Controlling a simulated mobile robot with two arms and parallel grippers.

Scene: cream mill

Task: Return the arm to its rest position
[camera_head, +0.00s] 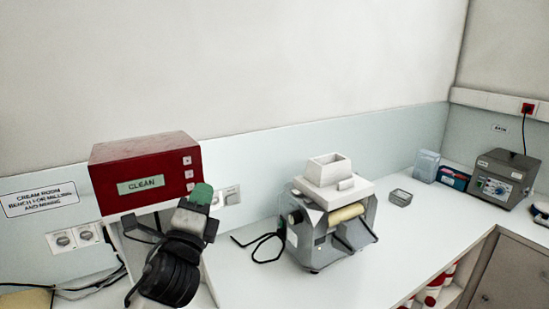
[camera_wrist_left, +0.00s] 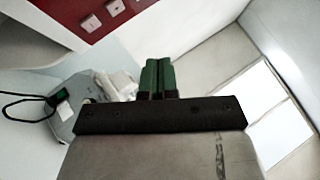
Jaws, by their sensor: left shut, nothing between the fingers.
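My left gripper (camera_head: 201,194) is in the head view, raised in front of the red box labelled CLEAN, with its green fingertips near the box's lower right corner. I cannot tell if it touches the box. In the left wrist view the two green fingers (camera_wrist_left: 157,76) are together, with nothing between them. My dark left wrist and arm come up from below it. My right gripper is in neither view.
The red box (camera_head: 145,172) sits above the bench at the left. A grey mill with a white hopper (camera_head: 328,180) stands mid-bench, with a black cable beside it. The front bench surface (camera_head: 250,285) is clear.

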